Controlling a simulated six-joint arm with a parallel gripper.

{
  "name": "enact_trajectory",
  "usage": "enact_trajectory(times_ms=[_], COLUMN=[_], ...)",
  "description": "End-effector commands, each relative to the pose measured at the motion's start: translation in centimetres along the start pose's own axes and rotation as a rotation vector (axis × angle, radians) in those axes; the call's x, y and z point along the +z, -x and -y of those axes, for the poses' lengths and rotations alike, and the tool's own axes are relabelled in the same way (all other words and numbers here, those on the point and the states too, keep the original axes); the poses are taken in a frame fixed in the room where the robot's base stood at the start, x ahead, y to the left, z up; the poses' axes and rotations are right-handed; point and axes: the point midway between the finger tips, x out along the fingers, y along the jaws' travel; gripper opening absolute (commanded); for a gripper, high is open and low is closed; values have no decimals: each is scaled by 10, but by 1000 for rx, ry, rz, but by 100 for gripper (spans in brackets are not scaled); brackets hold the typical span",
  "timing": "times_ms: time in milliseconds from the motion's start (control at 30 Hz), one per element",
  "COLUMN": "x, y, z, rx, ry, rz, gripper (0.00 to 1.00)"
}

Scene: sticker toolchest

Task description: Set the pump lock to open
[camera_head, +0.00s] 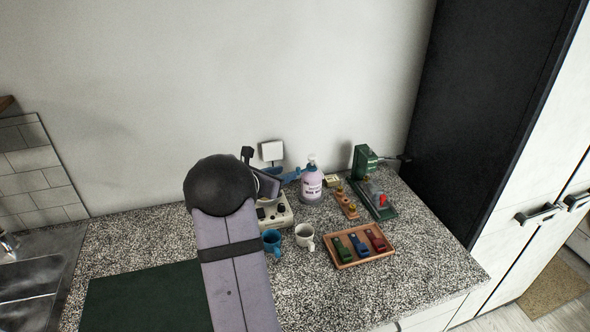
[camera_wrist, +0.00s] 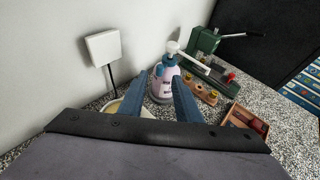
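The pump bottle (camera_head: 311,184) is pale pink with a dark printed label and stands upright on the counter near the wall. In the wrist view the bottle (camera_wrist: 164,86) shows between and beyond my fingers, with a white pump head (camera_wrist: 173,47) whose spout points right. A small blue part (camera_wrist: 159,69) shows near its neck; the lock's setting is too small to tell. My gripper (camera_wrist: 160,77) has blue fingers spread apart with nothing held between them. In the head view my gripper (camera_head: 285,173) is just left of the bottle. I cannot tell whether it touches.
A green press (camera_head: 366,162) with a lever and a wooden block with knobs (camera_head: 346,203) stand right of the bottle. An orange tray (camera_head: 343,262) of coloured tools, a blue mug (camera_head: 271,243) and a white mug (camera_head: 305,237) are in front. The right front counter is clear.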

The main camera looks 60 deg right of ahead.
Motion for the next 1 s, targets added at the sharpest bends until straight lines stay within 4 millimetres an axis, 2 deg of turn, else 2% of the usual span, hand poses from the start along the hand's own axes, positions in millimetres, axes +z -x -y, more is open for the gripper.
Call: enact_trajectory(times_ms=[267,733,1000], x=[2,2,1], y=[-6,-57,-72], z=[0,0,0], rx=[0,-1,0], ry=[7,6,5], rz=[2,0,2], gripper=[31,31,31])
